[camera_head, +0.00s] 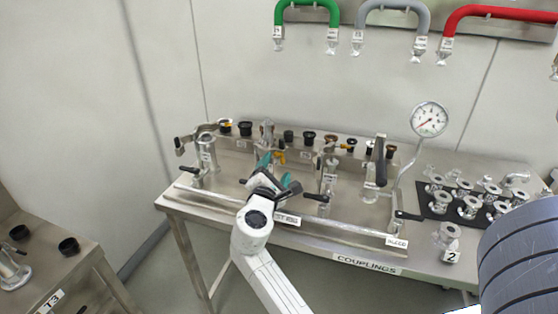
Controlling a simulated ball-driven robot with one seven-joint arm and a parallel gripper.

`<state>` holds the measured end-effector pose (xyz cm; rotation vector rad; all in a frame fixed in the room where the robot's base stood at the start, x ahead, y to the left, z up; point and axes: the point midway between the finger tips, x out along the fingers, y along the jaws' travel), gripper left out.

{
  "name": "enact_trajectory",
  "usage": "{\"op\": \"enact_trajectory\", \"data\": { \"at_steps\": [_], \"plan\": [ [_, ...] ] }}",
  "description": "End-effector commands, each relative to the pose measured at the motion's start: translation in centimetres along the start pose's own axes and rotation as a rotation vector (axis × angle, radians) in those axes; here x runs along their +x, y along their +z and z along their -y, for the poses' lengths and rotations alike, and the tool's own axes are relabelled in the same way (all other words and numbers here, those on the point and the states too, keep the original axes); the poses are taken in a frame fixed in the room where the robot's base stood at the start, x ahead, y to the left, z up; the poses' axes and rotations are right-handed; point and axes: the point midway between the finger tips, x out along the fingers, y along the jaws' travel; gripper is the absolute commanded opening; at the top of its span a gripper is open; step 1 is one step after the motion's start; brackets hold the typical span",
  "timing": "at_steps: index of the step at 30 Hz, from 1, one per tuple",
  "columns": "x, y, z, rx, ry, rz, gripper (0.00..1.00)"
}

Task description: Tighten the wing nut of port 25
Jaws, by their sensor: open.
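My gripper (275,171) is over the steel bench in the middle of the picture. Its teal fingertips are apart and nothing shows between them. Behind it stands a metal fitting (267,130) with a small orange-yellow part beside it. More upright fittings stand on the bench: one at the left (206,150), one right of my gripper (328,172), and one with a tall black handle (380,160). The port labels are too small to read, so I cannot tell which is port 25. No wing nut can be made out clearly; my gripper covers part of the bench.
A pressure gauge (429,119) stands on a bent pipe at the right. Beside it a black mat (427,211) holds several metal couplings. A rail (300,219) runs along the front edge. Green (306,5), grey and red hoses hang above. A second bench (45,262) is at lower left.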

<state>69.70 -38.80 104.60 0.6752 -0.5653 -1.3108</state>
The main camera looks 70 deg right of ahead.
Motion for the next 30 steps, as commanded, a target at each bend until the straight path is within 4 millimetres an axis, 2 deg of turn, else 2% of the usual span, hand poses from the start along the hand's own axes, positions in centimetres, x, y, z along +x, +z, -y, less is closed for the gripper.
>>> {"op": "enact_trajectory", "data": {
  "at_steps": [3, 9, 20, 30],
  "plan": [
    [2.0, 0.1, 0.0, 0.001, -0.003, 0.001, 0.71],
    [4.0, 0.0, 0.0, 0.001, -0.002, 0.000, 0.71],
    [4.4, 0.0, 0.0, 0.001, 0.000, 0.000, 0.71],
    [4.4, 0.0, 0.0, 0.001, -0.001, 0.000, 0.40]
  ]
}}
